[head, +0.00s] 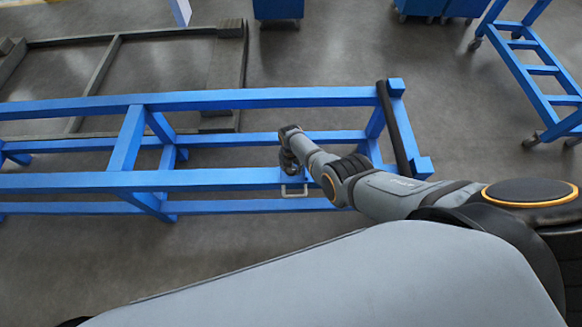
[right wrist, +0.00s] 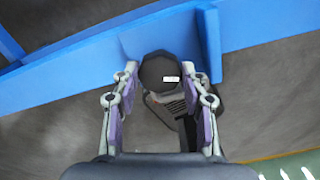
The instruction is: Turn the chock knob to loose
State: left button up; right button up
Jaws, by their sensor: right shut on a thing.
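The chock knob (right wrist: 158,70) is a dark, many-sided knob with a small white mark on its right part, seen in the right wrist view. It sits against a blue plate of the stand. My right gripper (right wrist: 166,76) has one finger on each side of the knob and is shut on it. In the head view my right gripper (head: 289,165) is over the near long rail of the blue stand (head: 230,179), and the knob is hidden there. My left gripper is in neither view.
A light grey handle (head: 294,191) hangs at the near rail just below my right gripper. A dark bar (head: 394,130) runs along the stand's right end. A dark floor frame (head: 95,78) lies behind at left. A blue cart (head: 530,70) stands at right.

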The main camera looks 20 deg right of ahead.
jog(key=shift+f, duration=0.1)
dwell(0.3)
jog(key=shift+s, duration=0.1)
jog(key=o, duration=1.2)
jog(key=shift+c, duration=0.2)
jog(key=shift+w+r, duration=0.2)
jog(key=shift+r, duration=0.25)
notch_tip(320, 180, up, 11)
jog(key=shift+s, duration=0.15)
jog(key=shift+r, duration=0.1)
